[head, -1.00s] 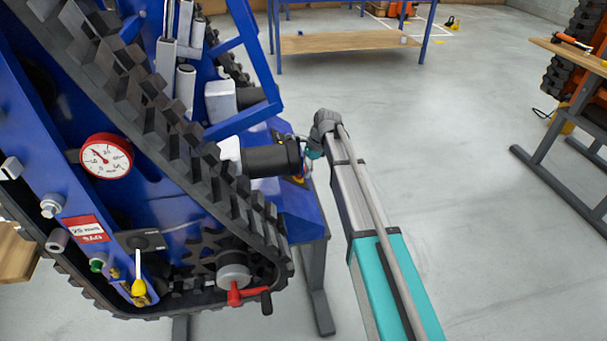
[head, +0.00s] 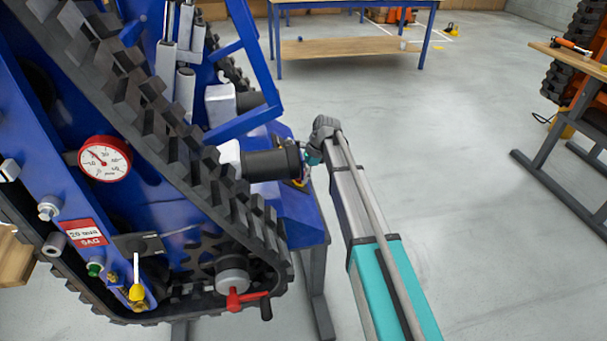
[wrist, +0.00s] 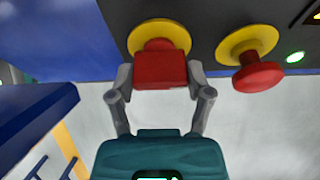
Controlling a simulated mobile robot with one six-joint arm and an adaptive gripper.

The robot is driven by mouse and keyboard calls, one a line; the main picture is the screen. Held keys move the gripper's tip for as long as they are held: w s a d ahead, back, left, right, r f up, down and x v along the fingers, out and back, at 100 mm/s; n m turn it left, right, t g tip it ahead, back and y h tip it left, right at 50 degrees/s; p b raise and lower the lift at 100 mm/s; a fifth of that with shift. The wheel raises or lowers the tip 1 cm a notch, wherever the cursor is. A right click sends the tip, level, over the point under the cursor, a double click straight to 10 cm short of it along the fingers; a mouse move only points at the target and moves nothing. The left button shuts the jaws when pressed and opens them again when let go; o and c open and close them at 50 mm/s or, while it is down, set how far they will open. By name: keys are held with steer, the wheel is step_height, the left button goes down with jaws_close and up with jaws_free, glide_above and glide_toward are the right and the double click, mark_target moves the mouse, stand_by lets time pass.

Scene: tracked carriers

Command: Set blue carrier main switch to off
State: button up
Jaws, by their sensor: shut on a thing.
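The blue carrier (head: 165,215) fills the left of the head view, with a black track around its side. In the wrist view, a red block-shaped switch handle (wrist: 160,72) sits on a yellow disc (wrist: 160,30) on a dark panel (wrist: 205,20). My gripper (wrist: 160,75) has one finger on each side of this handle and is shut on it. The handle lies crosswise in the wrist view. I cannot read any position marks. In the head view, my gripper is mostly hidden at the end of the arm, beside the carrier's black cylinder (head: 268,164).
A red mushroom button (wrist: 258,77) on a yellow disc sits close to the right of the handle, with a lit green lamp (wrist: 295,57) beyond. A dial gauge (head: 104,159) and a red crank (head: 248,298) are on the carrier's side.

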steer(key=shift+n, duration=0.7)
steer(key=o, duration=1.1)
steer(key=shift+o, duration=0.2)
steer(key=shift+m, duration=0.4)
